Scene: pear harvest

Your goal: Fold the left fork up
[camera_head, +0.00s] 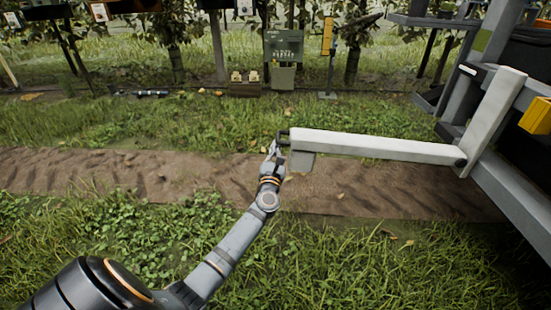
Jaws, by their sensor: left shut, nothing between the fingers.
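A long pale fork (375,147) sticks out level to the left from the grey machine at the right. Its free end has a short block hanging below it. A second pale bar (492,115) stands tilted upward beside its hinge; I cannot tell whether it is the other fork. My left gripper (277,145) is shut at the free end of the level fork, with nothing seen between its fingers. It looks next to the fork's tip; whether it touches cannot be told. My right gripper is not in view.
The machine's grey frame (510,195) fills the right edge, with a yellow box (537,116) on it. A bare dirt strip (120,175) crosses the grass. A green board (283,46), a wooden crate (244,88) and trees stand at the back.

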